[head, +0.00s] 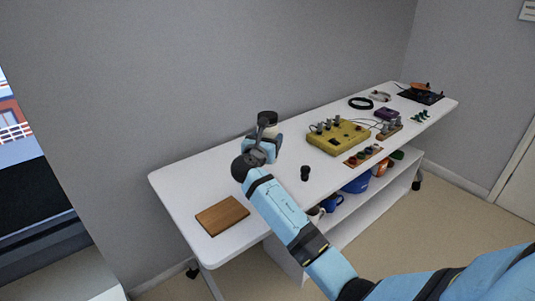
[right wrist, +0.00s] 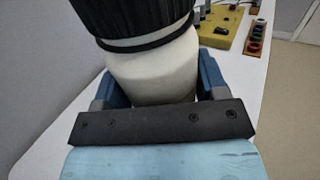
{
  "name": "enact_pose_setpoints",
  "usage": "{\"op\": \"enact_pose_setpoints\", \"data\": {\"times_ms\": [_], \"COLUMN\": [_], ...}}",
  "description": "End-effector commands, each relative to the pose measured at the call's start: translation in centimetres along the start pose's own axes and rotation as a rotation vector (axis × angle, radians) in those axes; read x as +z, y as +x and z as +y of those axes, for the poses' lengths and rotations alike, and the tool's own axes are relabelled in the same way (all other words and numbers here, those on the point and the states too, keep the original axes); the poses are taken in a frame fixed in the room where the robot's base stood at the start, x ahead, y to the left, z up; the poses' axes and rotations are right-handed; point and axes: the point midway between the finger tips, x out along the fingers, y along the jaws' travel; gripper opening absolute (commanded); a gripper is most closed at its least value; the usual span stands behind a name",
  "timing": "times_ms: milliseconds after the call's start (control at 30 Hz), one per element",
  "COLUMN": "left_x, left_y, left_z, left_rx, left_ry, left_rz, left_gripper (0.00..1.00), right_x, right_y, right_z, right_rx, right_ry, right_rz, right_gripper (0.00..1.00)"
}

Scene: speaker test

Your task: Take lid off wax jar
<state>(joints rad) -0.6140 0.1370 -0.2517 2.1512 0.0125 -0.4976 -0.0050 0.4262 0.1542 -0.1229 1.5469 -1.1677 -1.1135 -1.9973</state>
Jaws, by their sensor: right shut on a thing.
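The wax jar (right wrist: 150,75) has a pale cream body, and its black ribbed lid (right wrist: 135,15) is on top in the right wrist view. A dark band runs just below the lid. In the head view the black lid (head: 267,117) shows above my right gripper (head: 266,146), and most of the jar body is hidden. My right gripper's blue fingers are shut on the jar body, one on each side, below the lid. Whether the jar's base touches the table cannot be told. My left gripper is not in view.
On the white table (head: 185,185), a wooden board (head: 222,215) lies front left and a small black knob-like thing (head: 305,173) stands right of the gripper. A yellow box with knobs (head: 338,137) and a colored button strip (head: 363,155) sit further right.

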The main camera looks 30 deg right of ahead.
Motion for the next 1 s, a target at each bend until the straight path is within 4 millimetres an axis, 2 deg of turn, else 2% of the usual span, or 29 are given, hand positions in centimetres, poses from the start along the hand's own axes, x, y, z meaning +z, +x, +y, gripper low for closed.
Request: {"op": "enact_pose_setpoints", "data": {"times_ms": [33,200,467,667,767,867,1000], "left_x": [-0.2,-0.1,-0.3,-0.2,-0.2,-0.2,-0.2], "left_y": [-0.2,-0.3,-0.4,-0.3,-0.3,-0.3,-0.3], "left_z": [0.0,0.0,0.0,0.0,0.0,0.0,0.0], "left_rx": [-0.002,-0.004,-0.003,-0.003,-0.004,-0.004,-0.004], "left_ry": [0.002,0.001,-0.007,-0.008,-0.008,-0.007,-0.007], "left_rz": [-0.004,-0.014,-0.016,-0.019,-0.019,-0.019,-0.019], "left_gripper": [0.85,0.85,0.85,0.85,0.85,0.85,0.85], "right_x": [1.8,4.9,7.1,7.1,6.5,5.6,3.5], "right_y": [0.0,0.0,0.0,-0.3,-1.3,-3.3,-7.8], "right_z": [0.0,0.0,0.0,0.0,0.3,0.8,1.7], "right_rx": [0.000,0.000,0.000,0.019,0.081,0.190,0.405], "right_ry": [0.006,0.004,0.002,0.001,0.000,-0.002,-0.005], "right_rz": [-0.005,-0.004,-0.004,-0.003,-0.003,-0.004,-0.003], "right_gripper": [0.13,0.13,0.13,0.13,0.13,0.13,0.13]}}
